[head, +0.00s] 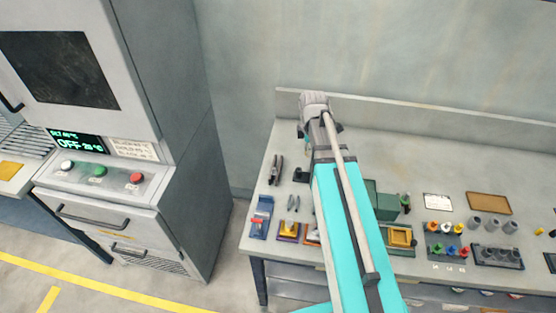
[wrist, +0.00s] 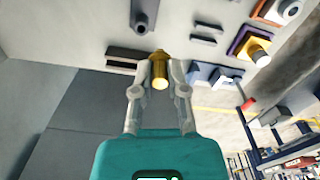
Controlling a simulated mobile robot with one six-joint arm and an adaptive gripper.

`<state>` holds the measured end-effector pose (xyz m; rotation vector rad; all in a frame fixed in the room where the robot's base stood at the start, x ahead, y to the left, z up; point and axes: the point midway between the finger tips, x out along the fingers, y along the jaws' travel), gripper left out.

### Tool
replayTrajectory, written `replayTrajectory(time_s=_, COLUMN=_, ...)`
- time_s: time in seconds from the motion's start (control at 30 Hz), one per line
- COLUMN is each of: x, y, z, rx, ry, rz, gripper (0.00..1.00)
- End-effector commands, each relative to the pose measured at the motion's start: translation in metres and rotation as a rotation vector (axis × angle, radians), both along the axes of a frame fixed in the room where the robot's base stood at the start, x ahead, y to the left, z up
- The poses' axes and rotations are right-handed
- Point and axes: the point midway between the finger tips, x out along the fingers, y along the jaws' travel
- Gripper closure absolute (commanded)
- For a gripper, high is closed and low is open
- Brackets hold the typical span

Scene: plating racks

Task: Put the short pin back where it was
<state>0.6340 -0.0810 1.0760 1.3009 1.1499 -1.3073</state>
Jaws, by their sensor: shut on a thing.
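My gripper (wrist: 161,84) is shut on a gold pin (wrist: 159,71) in the wrist view. The pin is a short, stepped cylinder with a narrower far end, and it sits between the two fingertips. Grey bench top shows behind it, and it looks held clear of the bench. In the head view my arm reaches over the left part of the bench, and the pin and fingertips cannot be made out there. A fixture with a yellow cylindrical part (wrist: 259,53) lies to the right of the gripper in the wrist view. I cannot tell where the pin came from.
The bench (head: 345,152) holds a blue fixture (head: 261,217), a yellow-topped fixture (head: 289,228) and pliers (head: 275,170) at left. A rack of coloured pegs (head: 446,241) and grey cylinders (head: 491,225) stand at right. The back left of the bench is fairly clear. A machine (head: 165,130) stands left.

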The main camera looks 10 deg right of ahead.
Motion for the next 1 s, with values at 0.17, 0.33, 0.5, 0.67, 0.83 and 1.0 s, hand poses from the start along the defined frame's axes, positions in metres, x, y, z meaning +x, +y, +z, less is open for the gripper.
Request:
replayTrajectory(time_s=0.17, x=0.019, y=0.013, z=-0.012, rx=0.000, ry=0.000, rz=0.002, gripper=1.00)
replayTrajectory(time_s=0.33, x=0.042, y=0.030, z=-0.026, rx=0.000, ry=0.000, rz=0.002, gripper=1.00)
replayTrajectory(time_s=0.5, x=0.065, y=0.048, z=-0.039, rx=0.000, ry=0.000, rz=0.001, gripper=1.00)
replayTrajectory(time_s=0.67, x=0.076, y=0.058, z=-0.055, rx=0.000, ry=0.000, rz=-0.001, gripper=1.00)
replayTrajectory(time_s=0.83, x=0.087, y=0.067, z=-0.071, rx=0.000, ry=0.000, rz=0.000, gripper=1.00)
replayTrajectory(time_s=1.0, x=0.096, y=0.073, z=-0.084, rx=0.000, ry=0.000, rz=0.000, gripper=1.00)
